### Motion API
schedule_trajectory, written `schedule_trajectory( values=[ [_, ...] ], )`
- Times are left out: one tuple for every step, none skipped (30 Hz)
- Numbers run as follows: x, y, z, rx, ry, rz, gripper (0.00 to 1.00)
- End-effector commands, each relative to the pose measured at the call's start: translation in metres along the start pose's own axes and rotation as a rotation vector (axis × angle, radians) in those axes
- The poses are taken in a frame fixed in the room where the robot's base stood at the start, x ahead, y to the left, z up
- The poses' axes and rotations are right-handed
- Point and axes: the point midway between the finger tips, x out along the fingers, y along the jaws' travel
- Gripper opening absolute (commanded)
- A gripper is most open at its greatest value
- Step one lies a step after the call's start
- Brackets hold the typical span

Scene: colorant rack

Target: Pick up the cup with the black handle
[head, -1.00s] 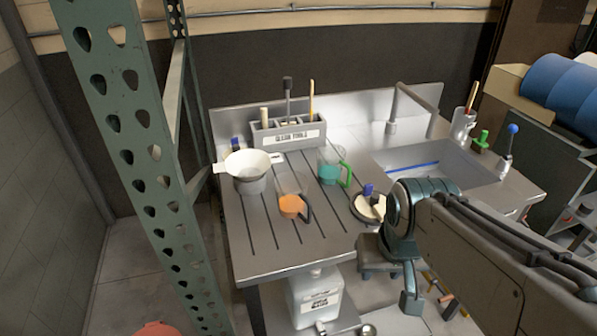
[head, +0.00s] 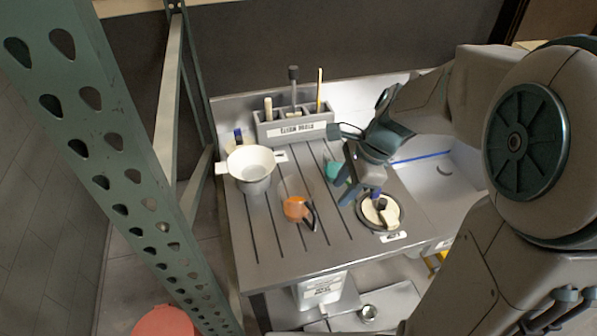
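The cup with the black handle (head: 294,208) stands on the metal drainboard, with orange contents in its lower part and its handle toward the right. A second cup, with green contents (head: 335,171), stands behind it to the right, partly hidden by my gripper. My gripper (head: 361,192) hangs over the right part of the drainboard, to the right of the black-handled cup and apart from it. Its fingers look spread, with nothing seen between them.
A white funnel-like container (head: 250,166) stands left of the cup. A grey tool holder (head: 293,128) with upright tools stands at the back. A round lidded item (head: 385,212) lies below my gripper. A green perforated post (head: 120,165) rises at left. The front drainboard is clear.

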Motion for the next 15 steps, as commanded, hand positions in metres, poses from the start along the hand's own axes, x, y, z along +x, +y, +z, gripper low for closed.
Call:
schedule_trajectory(
  values=[
    [-0.002, -0.005, 0.002, 0.051, -0.014, 0.005, 0.36],
    [-0.001, -0.007, 0.002, 0.075, -0.02, 0.007, 0.36],
    [0.0, -0.009, 0.002, 0.101, -0.027, 0.009, 0.36],
    [0.003, -0.009, 0.002, 0.114, -0.03, 0.01, 0.36],
    [0.006, -0.01, 0.003, 0.124, -0.033, 0.012, 0.36],
    [0.011, -0.01, 0.003, 0.132, -0.035, 0.013, 0.36],
    [0.015, -0.01, 0.003, 0.134, -0.035, 0.013, 0.36],
    [0.021, -0.01, 0.003, 0.134, -0.035, 0.015, 0.36],
    [0.03, -0.009, 0.003, 0.133, -0.035, 0.016, 0.36],
    [0.036, -0.009, 0.003, 0.133, -0.035, 0.016, 0.36],
    [0.042, -0.009, 0.003, 0.133, -0.035, 0.015, 0.36],
    [0.051, -0.009, 0.004, 0.132, -0.034, 0.015, 0.36],
    [0.056, -0.009, 0.004, 0.132, -0.034, 0.016, 0.36],
    [0.062, -0.009, 0.004, 0.132, -0.034, 0.015, 0.36],
    [0.068, -0.009, 0.004, 0.131, -0.034, 0.014, 0.36]
  ],
)
